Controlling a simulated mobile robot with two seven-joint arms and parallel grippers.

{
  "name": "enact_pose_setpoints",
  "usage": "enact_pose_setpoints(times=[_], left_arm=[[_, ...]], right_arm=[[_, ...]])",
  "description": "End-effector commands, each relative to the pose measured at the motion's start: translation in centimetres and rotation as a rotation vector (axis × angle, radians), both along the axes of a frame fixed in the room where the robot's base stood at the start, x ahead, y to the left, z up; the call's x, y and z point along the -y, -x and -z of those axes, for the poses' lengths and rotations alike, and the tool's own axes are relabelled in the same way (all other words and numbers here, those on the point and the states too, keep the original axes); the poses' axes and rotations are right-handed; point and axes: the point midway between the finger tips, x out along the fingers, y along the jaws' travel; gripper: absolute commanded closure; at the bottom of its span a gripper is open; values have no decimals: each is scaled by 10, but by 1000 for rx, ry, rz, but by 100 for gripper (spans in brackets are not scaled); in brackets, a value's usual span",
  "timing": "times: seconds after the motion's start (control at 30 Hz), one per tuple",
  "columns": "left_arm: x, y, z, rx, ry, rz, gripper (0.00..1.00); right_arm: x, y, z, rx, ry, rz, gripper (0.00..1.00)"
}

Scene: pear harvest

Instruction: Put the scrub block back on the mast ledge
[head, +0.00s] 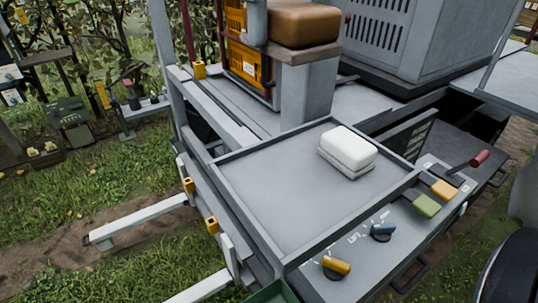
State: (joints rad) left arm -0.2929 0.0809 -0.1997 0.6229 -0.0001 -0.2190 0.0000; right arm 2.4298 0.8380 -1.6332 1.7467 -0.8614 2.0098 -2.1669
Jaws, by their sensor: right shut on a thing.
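A white block with a greyer lower layer (347,150) lies on the flat grey tray (270,190), near its far right side. It may be the scrub block, but I cannot be sure. No gripper touches this block. A grey upright post (306,92) stands behind the tray with a brown padded block (300,24) on top. I cannot pick out a mast ledge for certain. I see no jaws of either gripper. A dark curved shape at the lower right corner may be part of my own body.
An orange crate (250,65) and a large grey vented housing (400,40) stand behind. Most of the tray is bare.

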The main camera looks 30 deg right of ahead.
Motion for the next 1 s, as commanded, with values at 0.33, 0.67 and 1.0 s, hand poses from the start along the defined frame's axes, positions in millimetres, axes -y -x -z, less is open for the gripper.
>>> enact_pose_setpoints(times=[0.33, 0.67, 1.0], left_arm=[[-1, 14, 2, -24, -2, 0, 50], [0, 9, 22, -16, -1, 0, 50], [0, 5, 41, -7, 0, 0, 50]], right_arm=[[0, 0, 39, -6, 0, -3, 78], [0, 1, 99, -4, -2, 0, 78], [0, 1, 155, -2, -1, -1, 78]])
